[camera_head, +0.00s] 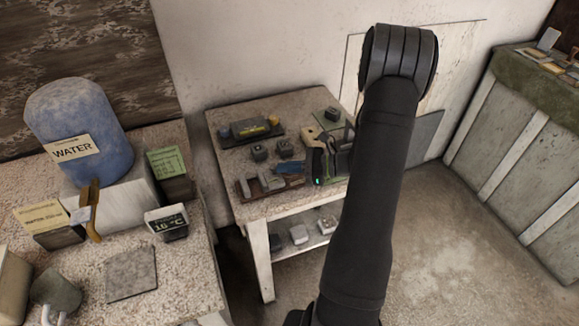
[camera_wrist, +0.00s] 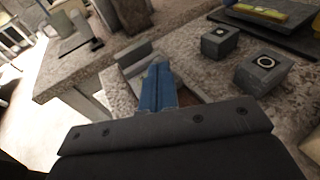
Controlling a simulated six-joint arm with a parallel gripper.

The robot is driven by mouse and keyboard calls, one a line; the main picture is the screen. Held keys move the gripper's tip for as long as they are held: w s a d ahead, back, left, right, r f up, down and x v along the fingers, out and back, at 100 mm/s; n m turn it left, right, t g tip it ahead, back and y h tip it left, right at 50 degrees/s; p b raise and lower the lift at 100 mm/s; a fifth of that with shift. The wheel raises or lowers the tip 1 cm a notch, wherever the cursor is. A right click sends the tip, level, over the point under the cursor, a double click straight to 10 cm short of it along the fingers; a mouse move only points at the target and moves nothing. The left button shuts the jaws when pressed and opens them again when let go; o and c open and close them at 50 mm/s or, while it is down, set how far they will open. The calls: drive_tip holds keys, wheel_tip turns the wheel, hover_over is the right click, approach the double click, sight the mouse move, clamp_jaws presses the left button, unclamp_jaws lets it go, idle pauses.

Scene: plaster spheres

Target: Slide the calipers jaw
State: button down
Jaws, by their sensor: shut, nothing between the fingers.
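The calipers (camera_head: 268,184) lie near the front of the small table in the head view, with a reddish-brown base and grey upright jaws. My gripper (camera_head: 280,168) is just behind and above them, its blue fingers shut with nothing between them. In the wrist view the blue fingers (camera_wrist: 156,78) point down at the calipers, and a grey jaw block (camera_wrist: 136,57) shows beside the tips. The fingers and gripper body hide much of the calipers there. I cannot tell whether the fingertips touch a jaw.
Two dark grey cubes with round marks (camera_head: 259,151) stand behind the calipers. A dark tray with a yellow-topped item (camera_head: 250,130) lies at the back. The small table's front edge (camera_head: 262,211) is close. A bench with a blue water jug (camera_head: 78,125) stands at left.

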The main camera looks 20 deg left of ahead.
sight(277, 177)
drive_tip(key=shift+s+a, duration=1.1)
drive_tip(key=shift+s, duration=0.05)
drive_tip(key=shift+w, duration=0.1)
drive_tip(key=v, duration=1.4)
drive_tip(key=shift+a+f, duration=0.1)
drive_tip(key=x, duration=1.3)
drive_tip(key=shift+a, duration=0.3)
drive_tip(key=shift+d, duration=0.1)
